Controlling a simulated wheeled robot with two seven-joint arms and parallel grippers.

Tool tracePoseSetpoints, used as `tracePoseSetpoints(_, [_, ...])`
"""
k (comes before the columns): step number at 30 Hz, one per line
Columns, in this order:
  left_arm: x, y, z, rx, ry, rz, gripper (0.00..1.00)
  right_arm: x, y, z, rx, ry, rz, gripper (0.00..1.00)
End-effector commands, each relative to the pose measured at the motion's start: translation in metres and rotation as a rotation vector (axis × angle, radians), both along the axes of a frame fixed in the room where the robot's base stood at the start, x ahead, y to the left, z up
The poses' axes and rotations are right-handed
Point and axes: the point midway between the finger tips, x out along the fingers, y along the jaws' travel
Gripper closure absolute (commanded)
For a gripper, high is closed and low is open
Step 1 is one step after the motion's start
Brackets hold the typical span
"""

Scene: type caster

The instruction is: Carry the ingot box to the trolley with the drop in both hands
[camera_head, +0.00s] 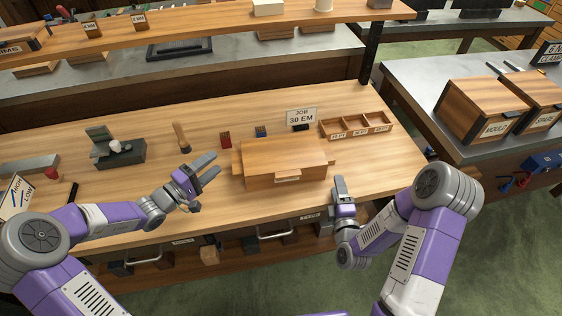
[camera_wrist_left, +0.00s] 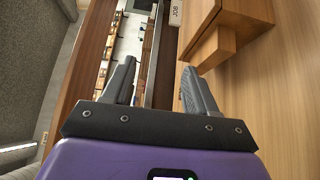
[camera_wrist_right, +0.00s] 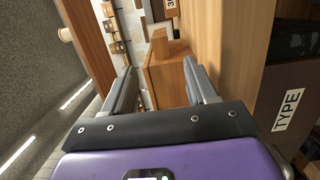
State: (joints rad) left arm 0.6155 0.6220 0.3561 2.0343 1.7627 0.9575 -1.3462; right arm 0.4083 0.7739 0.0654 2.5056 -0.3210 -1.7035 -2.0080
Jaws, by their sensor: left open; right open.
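A closed wooden box (camera_head: 283,165) with a small label on its front stands on the wooden bench; I take it for the ingot box, but its label is too small to read. A wooden block juts from its left side (camera_wrist_left: 213,48) and another from its right. My left gripper (camera_head: 211,168) is open and empty, left of the box and apart from it. My right gripper (camera_head: 342,192) is open and empty, near the bench's front edge, just right of the box. The box also shows beyond the fingers in the right wrist view (camera_wrist_right: 170,78). I cannot make out a trolley for certain.
A sign reading 30 EM (camera_head: 301,116) and a divided tray (camera_head: 357,125) stand behind the box. A wooden-handled tool (camera_head: 182,137) and a dark device (camera_head: 118,153) lie left. A metal-topped table (camera_head: 425,78) at right bears wooden boxes (camera_head: 482,108). Green floor shows at front right.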

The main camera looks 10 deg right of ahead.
Motion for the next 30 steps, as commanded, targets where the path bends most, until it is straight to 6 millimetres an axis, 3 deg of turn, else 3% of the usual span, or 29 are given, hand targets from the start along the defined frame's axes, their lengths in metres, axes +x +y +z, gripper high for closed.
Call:
tracePoseSetpoints(5, [0.000,0.000,-0.014,-0.001,0.004,0.000,0.43,0.010,-0.001,0.000,0.000,-0.002,0.000,0.43])
tracePoseSetpoints(16, [0.000,0.000,-0.085,-0.003,0.006,0.000,0.43,0.062,-0.003,0.000,0.001,-0.002,-0.001,0.43])
tracePoseSetpoints(24, [0.034,-0.039,-0.080,-0.001,0.001,-0.002,0.43,0.101,-0.005,0.000,0.002,-0.001,-0.001,0.43])
tracePoseSetpoints(30, [0.048,-0.052,-0.080,0.001,0.001,-0.001,0.43,0.116,-0.005,0.000,0.001,0.000,0.000,0.43])
